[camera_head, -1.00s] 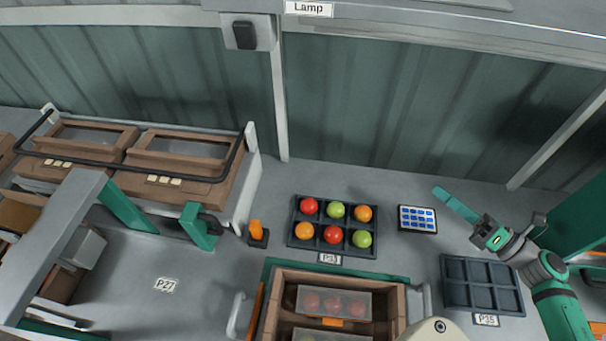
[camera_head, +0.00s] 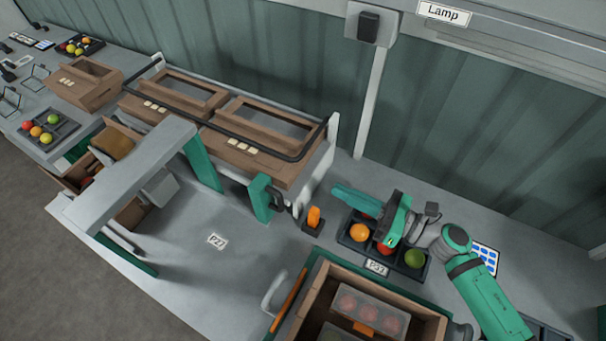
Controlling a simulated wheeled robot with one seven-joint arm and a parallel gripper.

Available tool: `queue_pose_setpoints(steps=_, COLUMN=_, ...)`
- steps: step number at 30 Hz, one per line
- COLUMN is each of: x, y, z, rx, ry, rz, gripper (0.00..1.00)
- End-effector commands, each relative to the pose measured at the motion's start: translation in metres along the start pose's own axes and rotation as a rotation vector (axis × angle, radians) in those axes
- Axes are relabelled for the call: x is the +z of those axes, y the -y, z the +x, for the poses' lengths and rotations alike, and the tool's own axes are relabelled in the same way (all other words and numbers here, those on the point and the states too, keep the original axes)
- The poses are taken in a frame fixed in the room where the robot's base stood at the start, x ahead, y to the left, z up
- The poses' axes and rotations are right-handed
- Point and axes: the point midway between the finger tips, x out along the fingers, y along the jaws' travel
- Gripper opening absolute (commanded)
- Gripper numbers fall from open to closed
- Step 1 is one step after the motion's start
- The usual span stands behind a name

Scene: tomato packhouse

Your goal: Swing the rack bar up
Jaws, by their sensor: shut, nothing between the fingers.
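The black rack bar (camera_head: 262,149) is a bent bar on the rack at the back left. It lies low across the front of two brown crates (camera_head: 183,93), its side arms running back to the pale rack end post (camera_head: 331,136). My gripper (camera_head: 350,200) is shut and empty, pointing left over the tomato tray (camera_head: 350,242). It is to the right of the rack and apart from the bar. It hides part of that tray.
A small orange switch (camera_head: 314,218) stands between the rack and my gripper. A grey and green gantry frame (camera_head: 142,168) stands in front of the rack. An open brown crate (camera_head: 317,294) is at the front.

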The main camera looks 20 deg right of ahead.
Motion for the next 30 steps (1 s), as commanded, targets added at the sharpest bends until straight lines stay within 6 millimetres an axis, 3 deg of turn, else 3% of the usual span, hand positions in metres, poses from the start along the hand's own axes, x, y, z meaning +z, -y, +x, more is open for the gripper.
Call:
queue_pose_setpoints(steps=14, x=0.000, y=0.000, z=0.008, rx=-0.001, ry=0.000, rz=-0.003, gripper=0.00)
queue_pose_setpoints(steps=30, x=0.000, y=-0.001, z=0.089, rx=0.002, ry=0.000, rz=-0.002, gripper=0.00)
